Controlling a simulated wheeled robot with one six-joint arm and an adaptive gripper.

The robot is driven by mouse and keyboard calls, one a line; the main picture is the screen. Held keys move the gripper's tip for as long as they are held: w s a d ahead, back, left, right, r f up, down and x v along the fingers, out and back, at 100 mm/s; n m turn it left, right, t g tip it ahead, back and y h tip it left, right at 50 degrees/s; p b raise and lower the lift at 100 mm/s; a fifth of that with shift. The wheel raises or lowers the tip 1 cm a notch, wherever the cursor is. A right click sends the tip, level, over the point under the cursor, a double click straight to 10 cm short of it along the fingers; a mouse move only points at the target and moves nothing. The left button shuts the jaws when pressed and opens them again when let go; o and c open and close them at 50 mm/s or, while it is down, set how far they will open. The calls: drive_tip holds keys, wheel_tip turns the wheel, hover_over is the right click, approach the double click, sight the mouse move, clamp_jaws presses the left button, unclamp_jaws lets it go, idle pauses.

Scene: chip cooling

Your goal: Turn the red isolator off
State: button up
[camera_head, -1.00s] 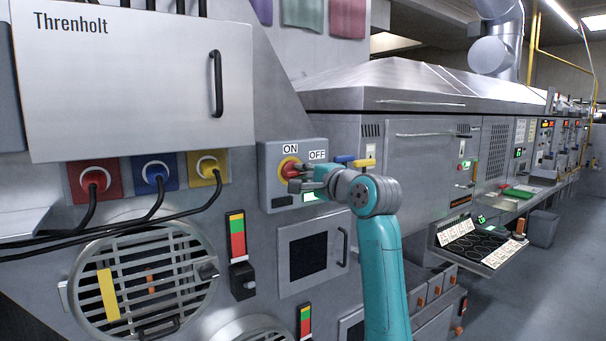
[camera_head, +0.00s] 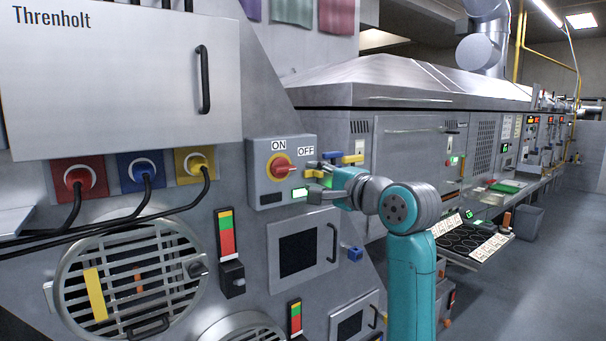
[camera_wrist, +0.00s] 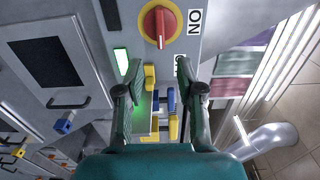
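The red isolator (camera_head: 281,168) is a red rotary handle on a yellow disc, on a grey box (camera_head: 262,190) with an ON label above it and an OFF label to its upper right. In the head view its handle lies roughly horizontal, its long end to the right. The wrist view shows the isolator (camera_wrist: 159,26) uncovered at the top. My gripper (camera_head: 314,182) is just right of the isolator, apart from it. In the wrist view its two fingers (camera_wrist: 160,94) are spread, with nothing held between them. The OFF label is partly cut off by a finger there.
A lit green indicator (camera_head: 300,192) sits below right of the isolator. Blue and yellow handles (camera_head: 345,158) stick out beside my gripper. Red, blue and yellow cable sockets (camera_head: 147,171) are to the left. Open floor (camera_head: 545,260) lies at the right.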

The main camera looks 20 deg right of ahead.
drive_tip(key=shift+v, duration=1.3)
drive_tip(key=s+f+h, duration=0.3)
drive_tip(key=f, duration=2.2)
drive_tip(key=s+a+f+n+h, duration=0.1)
drive_tip(key=s+f+n, duration=0.1)
drive_tip(key=s+f, duration=0.6)
drive_tip(key=s+a+f+n+h, duration=0.1)
drive_tip(key=s+f, duration=0.4)
drive_tip(key=f, duration=0.5)
drive_tip(key=s+a+f+n+g, duration=0.1)
drive_tip(key=s+f+n, duration=0.25)
drive_tip(key=s, duration=0.65)
drive_tip(key=s+a+f+n+g, duration=0.15)
drive_tip(key=s+f, duration=0.35)
drive_tip(key=s, duration=0.6)
drive_tip(key=s+r+n, duration=0.3)
drive_tip(key=s+n, duration=0.3)
drive_tip(key=s, duration=1.2)
drive_tip(key=shift+s+a+n+h, duration=0.3)
drive_tip(key=shift+s+a, duration=0.05)
drive_tip(key=shift+s, duration=0.05)
